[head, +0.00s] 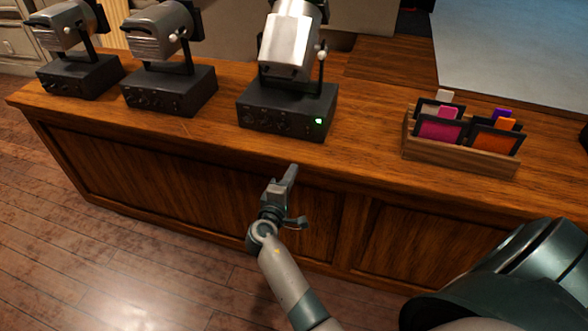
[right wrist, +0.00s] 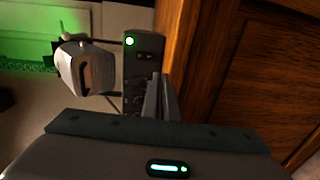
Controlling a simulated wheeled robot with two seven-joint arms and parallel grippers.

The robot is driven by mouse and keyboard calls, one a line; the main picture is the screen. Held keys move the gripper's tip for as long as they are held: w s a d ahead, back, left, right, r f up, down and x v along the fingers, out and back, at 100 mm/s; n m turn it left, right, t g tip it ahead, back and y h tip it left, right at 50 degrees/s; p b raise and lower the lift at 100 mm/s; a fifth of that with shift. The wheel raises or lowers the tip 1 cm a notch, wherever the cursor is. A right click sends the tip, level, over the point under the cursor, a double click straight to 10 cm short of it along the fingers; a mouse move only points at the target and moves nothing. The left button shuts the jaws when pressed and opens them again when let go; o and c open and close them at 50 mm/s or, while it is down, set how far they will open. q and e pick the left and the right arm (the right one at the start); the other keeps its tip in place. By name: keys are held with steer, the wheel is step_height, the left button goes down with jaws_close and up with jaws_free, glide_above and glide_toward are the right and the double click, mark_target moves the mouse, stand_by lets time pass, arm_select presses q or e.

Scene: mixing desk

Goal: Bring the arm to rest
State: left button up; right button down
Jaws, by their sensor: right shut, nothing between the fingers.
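My right gripper (head: 291,174) is in front of the wooden desk (head: 370,90), near its front edge and below the rightmost lamp unit. Its fingers are together with nothing between them. In the right wrist view the closed fingers (right wrist: 158,97) show in front of the lamp unit's dark base (right wrist: 145,60). My right arm comes up from the lower edge of the head view. My left gripper is not in view.
Three lamps on black control boxes stand on the desk: left (head: 80,76), middle (head: 168,90) and right (head: 285,110). The right box has a lit green light. A wooden rack (head: 460,157) holds several coloured framed cards. Wood floor (head: 120,270) lies in front.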

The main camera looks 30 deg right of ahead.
stand_by(0.6)
steer(key=s+a+f+g+y, duration=0.1)
steer(key=s+a+f+y, duration=0.25)
steer(key=f, duration=0.75)
steer(key=s+a+f+y, duration=0.3)
steer(key=s+a+f, duration=0.15)
steer(key=f, duration=0.55)
steer(key=s+a+f+g+y, duration=0.1)
steer(key=s+a+f+y, duration=0.3)
steer(key=f, duration=0.7)
steer(key=s+a+f+m+g+y, duration=0.1)
steer(key=s+a+f+m+y, duration=0.1)
steer(key=s+f, duration=0.6)
steer(key=s+a+f+m+g+y, duration=0.2)
steer(key=s+f, duration=0.7)
steer(key=s, duration=1)
steer(key=shift+a+m, duration=0.65)
steer(key=shift+m, duration=0.15)
